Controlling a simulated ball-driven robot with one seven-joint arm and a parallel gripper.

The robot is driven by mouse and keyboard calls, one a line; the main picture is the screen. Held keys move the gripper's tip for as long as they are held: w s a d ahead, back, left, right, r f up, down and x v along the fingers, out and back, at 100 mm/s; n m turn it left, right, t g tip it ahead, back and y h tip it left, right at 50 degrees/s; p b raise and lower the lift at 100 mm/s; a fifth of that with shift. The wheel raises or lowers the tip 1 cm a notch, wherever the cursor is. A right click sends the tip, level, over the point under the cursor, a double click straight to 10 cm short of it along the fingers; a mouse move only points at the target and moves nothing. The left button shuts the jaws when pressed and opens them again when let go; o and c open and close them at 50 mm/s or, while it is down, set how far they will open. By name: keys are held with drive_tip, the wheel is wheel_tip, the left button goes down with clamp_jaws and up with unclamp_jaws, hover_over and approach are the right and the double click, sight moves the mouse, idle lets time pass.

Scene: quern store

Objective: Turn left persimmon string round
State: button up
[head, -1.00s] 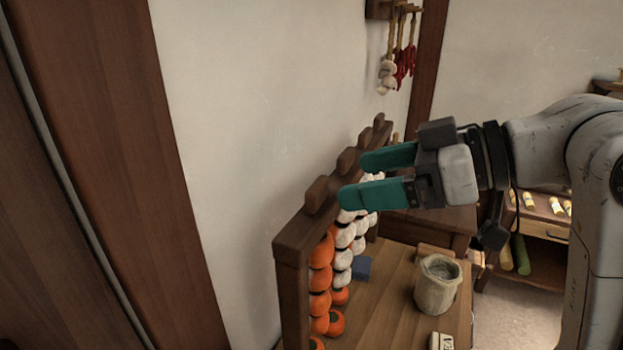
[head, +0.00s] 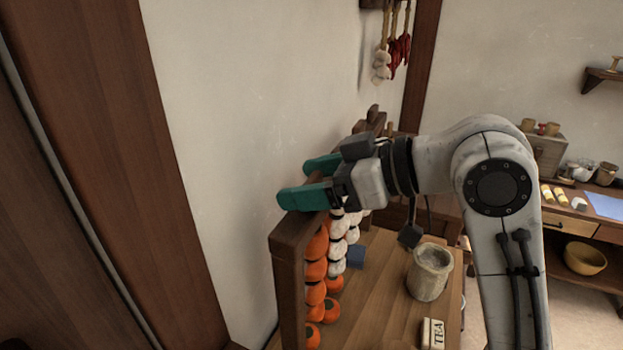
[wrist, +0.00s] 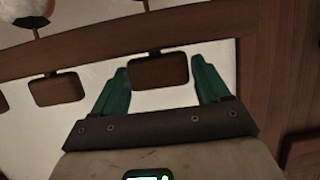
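A dark wooden rack (head: 289,250) stands against the wall with hanging strings of round fruit. The nearest string (head: 316,270) is orange persimmons; more orange ones (head: 332,310) show beside it, and whitish strings (head: 338,240) hang farther back. My gripper (head: 295,179) has teal fingers and is over the rack's top, pointing toward the wall. In the wrist view its fingers (wrist: 160,66) are spread on either side of a wooden block (wrist: 160,72) on the rack bar, with gaps visible. Another such block (wrist: 56,89) is to the left. The near blocks are hidden in the head view.
A stone mortar (head: 429,272), a TEA box (head: 433,333) and a blue block (head: 355,257) stand on the wooden table (head: 383,300) beside the rack. Garlic and chilies (head: 390,55) hang on the wall. A shelf unit (head: 570,226) stands at the right.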

drive_tip(key=c, duration=0.7)
drive_tip(key=shift+m+t, duration=0.4)
drive_tip(key=o, duration=1)
drive_tip(key=shift+c, duration=0.2)
drive_tip(key=shift+d, duration=0.1)
drive_tip(key=b+v, duration=0.2)
drive_tip(key=v, duration=0.8)
drive_tip(key=shift+s+d+r, duration=0.2)
drive_tip(key=shift+r, duration=0.15)
